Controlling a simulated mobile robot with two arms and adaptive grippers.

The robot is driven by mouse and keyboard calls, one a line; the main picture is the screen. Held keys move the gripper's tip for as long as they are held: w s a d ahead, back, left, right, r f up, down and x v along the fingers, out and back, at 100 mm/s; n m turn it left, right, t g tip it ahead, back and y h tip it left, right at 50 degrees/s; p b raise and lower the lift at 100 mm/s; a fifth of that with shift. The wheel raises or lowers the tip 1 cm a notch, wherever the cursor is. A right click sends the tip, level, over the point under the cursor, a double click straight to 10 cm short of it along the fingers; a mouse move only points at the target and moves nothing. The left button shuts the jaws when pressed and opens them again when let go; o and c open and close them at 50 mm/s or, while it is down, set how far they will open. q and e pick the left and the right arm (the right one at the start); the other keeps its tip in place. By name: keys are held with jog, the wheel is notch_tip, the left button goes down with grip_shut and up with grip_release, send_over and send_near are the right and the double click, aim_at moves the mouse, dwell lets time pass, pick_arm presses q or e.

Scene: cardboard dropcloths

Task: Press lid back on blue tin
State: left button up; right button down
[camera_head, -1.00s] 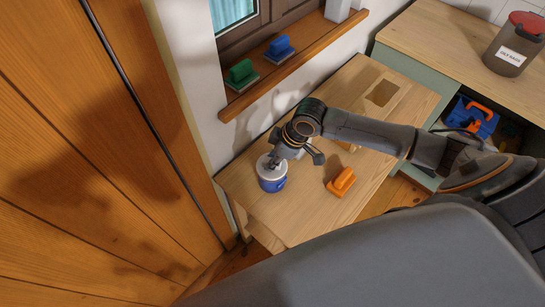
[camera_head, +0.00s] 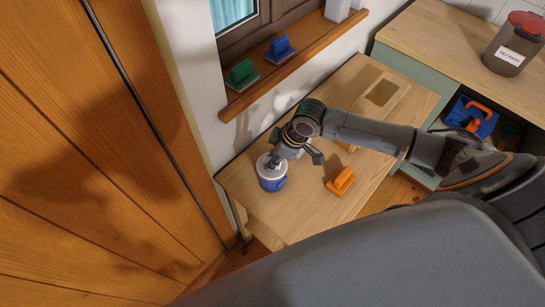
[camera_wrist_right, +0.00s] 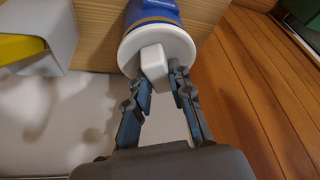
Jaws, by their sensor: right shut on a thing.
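The blue tin (camera_head: 272,182) stands upright near the left end of the wooden bench. Its white lid (camera_head: 264,166) sits over its mouth, and part of it is behind the gripper. In the right wrist view the lid (camera_wrist_right: 180,44) lies against the blue tin (camera_wrist_right: 151,10), with a thin brown band showing between them. My right gripper (camera_head: 274,162) reaches down over the lid. In the wrist view its fingers (camera_wrist_right: 161,80) are closed around the white block-shaped knob (camera_wrist_right: 154,64). I cannot tell whether the lid is fully seated. My left gripper is not in view.
A red-lidded container (camera_head: 513,46) stands on the right counter. The bench front is clear.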

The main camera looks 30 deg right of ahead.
jog(key=c, duration=0.6)
grip_release()
jog(key=shift+c, duration=0.2)
jog(key=shift+r, duration=0.1)
notch_tip(320, 180, up, 7)
jog(key=p, duration=0.8)
dwell(0.3)
grip_shut()
dwell(0.7)
